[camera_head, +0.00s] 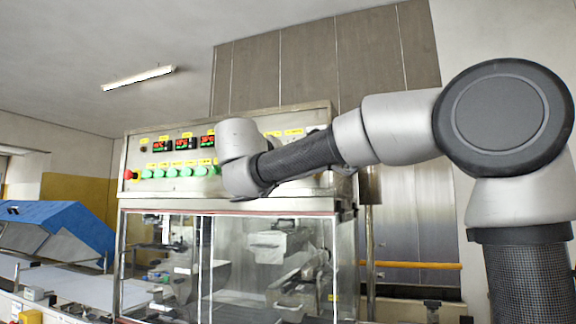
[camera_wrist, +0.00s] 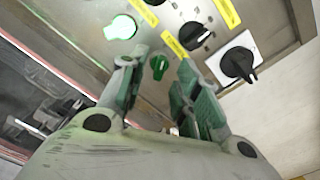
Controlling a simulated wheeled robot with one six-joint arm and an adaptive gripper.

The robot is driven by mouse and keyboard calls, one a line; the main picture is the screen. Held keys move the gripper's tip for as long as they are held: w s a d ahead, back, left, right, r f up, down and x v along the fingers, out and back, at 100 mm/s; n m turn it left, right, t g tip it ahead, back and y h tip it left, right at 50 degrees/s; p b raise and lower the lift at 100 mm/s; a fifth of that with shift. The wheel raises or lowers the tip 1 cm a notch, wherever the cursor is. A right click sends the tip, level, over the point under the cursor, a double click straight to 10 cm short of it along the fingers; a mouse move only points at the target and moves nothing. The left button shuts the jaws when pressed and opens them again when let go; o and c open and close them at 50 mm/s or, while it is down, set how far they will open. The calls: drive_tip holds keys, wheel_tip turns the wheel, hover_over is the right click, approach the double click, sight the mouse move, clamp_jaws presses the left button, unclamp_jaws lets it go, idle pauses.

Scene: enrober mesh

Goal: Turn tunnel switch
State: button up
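The steel control panel (camera_head: 160,189) carries a row of green switches (camera_head: 172,171) and stands above a glass-sided machine. Its labels are too small to read, so I cannot tell which is the tunnel switch. In the wrist view my gripper (camera_wrist: 158,77) is open in front of the panel. A dark green switch (camera_wrist: 159,65) shows between its two fingertips, with no clear contact. A brightly lit green switch (camera_wrist: 121,27) is up and left of it. In the head view my arm hides the right part of the panel and my gripper.
A black knob (camera_wrist: 194,36) and a black rotary switch on a white plate (camera_wrist: 238,62) sit right of the fingers. A red stop button (camera_head: 128,174) is at the panel's left end. Glass doors (camera_head: 165,265) lie below. A blue-hooded machine (camera_head: 70,220) stands left.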

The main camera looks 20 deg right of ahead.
drive_tip(key=shift+x, duration=1.45)
clamp_jaws()
drive_tip(key=shift+m, duration=0.3)
drive_tip(key=m, duration=1.1)
drive_tip(key=shift+s+d, duration=0.1)
drive_tip(key=shift+m, duration=0.3)
